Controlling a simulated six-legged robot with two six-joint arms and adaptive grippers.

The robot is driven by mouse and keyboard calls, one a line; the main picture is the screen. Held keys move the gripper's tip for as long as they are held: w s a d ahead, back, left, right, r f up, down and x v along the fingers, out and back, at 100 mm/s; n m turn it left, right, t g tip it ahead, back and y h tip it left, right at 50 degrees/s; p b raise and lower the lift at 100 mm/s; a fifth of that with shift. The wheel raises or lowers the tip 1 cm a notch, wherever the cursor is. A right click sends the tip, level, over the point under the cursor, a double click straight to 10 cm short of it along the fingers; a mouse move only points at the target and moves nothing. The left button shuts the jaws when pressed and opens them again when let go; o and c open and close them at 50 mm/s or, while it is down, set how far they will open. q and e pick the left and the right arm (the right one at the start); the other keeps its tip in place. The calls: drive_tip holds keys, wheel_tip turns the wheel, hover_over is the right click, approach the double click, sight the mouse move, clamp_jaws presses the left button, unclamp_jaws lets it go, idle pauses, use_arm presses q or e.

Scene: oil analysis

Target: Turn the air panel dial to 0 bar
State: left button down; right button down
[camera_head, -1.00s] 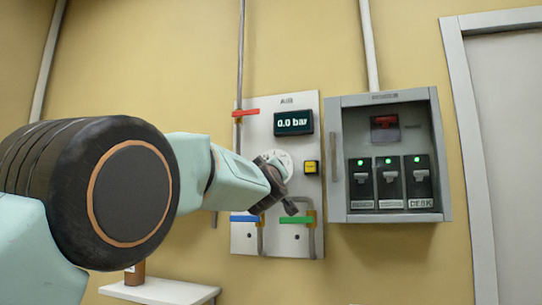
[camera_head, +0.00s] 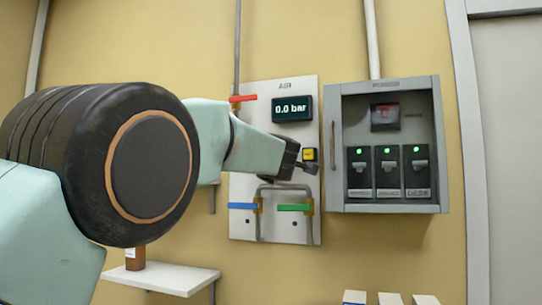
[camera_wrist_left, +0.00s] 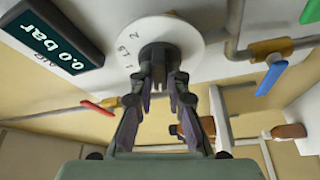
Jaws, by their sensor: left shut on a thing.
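The air panel (camera_head: 265,101) is a pale board on the wall in the head view. Its display (camera_head: 292,108) reads 0.0 bar, and the same display shows at upper left in the wrist view (camera_wrist_left: 50,40). The dial (camera_wrist_left: 199,43) is a white disc with printed numbers, among them 1.5 and 2, and a dark central knob (camera_wrist_left: 158,51). My left gripper (camera_wrist_left: 167,78) is shut on the knob, its fingers on either side of it. In the head view my left gripper (camera_head: 290,163) hides the dial. My right gripper is in neither view.
Red (camera_head: 242,98), blue (camera_head: 242,206) and green (camera_head: 294,207) valve handles sit around the panel. A grey switch box (camera_head: 334,180) stands to the right. A white shelf (camera_head: 180,280) juts out below.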

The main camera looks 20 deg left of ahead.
use_arm(q)
drive_tip(key=shift+s+a+r, duration=0.15)
drive_tip(key=shift+r, duration=0.25)
drive_tip(key=c, duration=1.6)
unclamp_jaws()
drive_tip(key=shift+c, duration=0.2)
drive_tip(key=o, duration=0.3)
drive_tip(key=shift+a+f, duration=0.15)
drive_tip(key=shift+f, duration=0.05)
drive_tip(key=shift+d+f, duration=0.1)
drive_tip(key=shift+d, duration=0.1)
drive_tip(key=v, duration=0.7)
drive_tip(key=shift+s, duration=0.2)
